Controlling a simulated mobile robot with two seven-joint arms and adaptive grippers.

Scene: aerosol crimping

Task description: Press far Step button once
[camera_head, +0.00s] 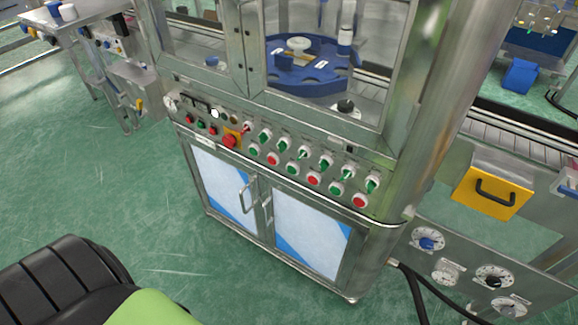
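The control panel (284,176) runs along the front of the metal machine cabinet, sloping down to the right in the head view. Its lower row alternates green buttons, such as one at the left (254,149) and one further right (336,189), with red buttons, such as the one at the right end (359,202). An upper row holds green switches (326,163). A red mushroom button on a yellow plate (231,140) is left of these rows. The labels are too small to read, so I cannot tell which button is Step. Neither gripper is in view.
Glazed doors with a steel frame stand above the panel, with a blue round carousel (301,77) behind them. Cabinet doors with handles (268,207) are below. A yellow box with a black handle (492,191) and dials (428,239) are at the right. Green floor is open at left.

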